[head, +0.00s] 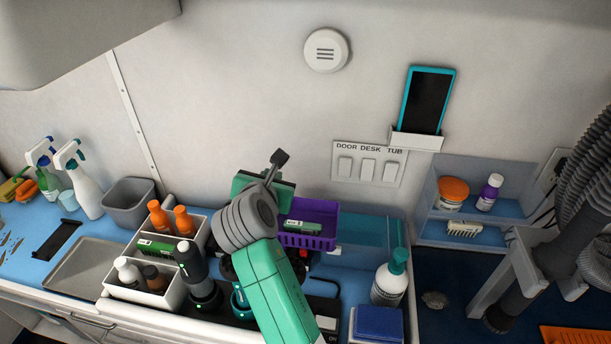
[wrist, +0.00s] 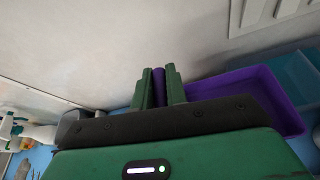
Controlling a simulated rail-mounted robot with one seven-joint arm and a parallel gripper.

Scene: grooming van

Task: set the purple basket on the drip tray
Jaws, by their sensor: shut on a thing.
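The purple basket (head: 318,241) is right of my gripper in the head view, with a small green item (head: 303,227) in it. It also shows in the wrist view (wrist: 272,92), right of the fingers. My gripper (wrist: 158,88) is shut on the basket's wall, a strip of purple showing between its two green fingers. In the head view my wrist hides the fingertips and the basket's left part. I cannot tell whether the basket touches the counter. A flat grey tray (head: 80,272), which looks like the drip tray, lies bare on the blue counter at the left.
A white caddy (head: 112,289) with several bottles stands between the grey tray and my arm. A grey bin (head: 128,201) and spray bottles (head: 86,190) stand behind the tray. A translucent teal bin (head: 372,236) is right of the basket. A pump bottle (head: 390,280) stands nearer, at the right.

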